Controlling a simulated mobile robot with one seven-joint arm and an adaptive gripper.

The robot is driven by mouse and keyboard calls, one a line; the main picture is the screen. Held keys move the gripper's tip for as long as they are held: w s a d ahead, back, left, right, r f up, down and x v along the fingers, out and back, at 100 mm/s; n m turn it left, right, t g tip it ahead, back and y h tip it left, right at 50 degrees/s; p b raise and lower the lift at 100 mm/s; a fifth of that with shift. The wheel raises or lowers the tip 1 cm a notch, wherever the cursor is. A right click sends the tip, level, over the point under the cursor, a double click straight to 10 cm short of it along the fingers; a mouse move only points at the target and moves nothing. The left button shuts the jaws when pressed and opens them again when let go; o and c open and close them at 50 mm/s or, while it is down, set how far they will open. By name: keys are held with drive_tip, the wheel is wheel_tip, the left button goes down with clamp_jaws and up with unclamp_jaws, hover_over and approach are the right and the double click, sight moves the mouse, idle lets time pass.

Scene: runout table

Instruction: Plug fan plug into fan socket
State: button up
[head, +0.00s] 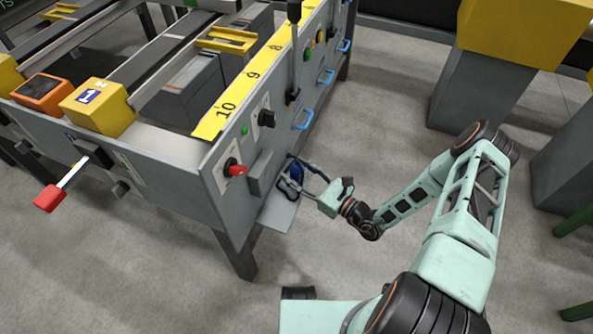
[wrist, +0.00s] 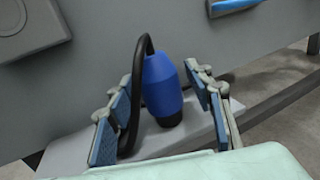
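The fan plug appears to be the blue rounded body (wrist: 162,85) with a black cable in the wrist view. It stands roughly upright, its dark lower end down at a small grey shelf (wrist: 185,137) on the table's side panel. The cable loops from its top down along the left finger. My gripper (wrist: 162,75) is open, one finger on each side of the plug. A gap shows on the right; the cable lies on the left. In the head view, my gripper (head: 291,176) is at the shelf (head: 278,216). I cannot make out which fitting is the fan socket.
The side panel carries a red switch (head: 236,169), a black knob (head: 266,118), a grey box (head: 260,174) and several blue handles, one (head: 303,120) above my gripper. Floor right of the table is clear near my gripper.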

drive_tip(key=c, duration=1.2)
drive_tip(key=shift+o, duration=0.2)
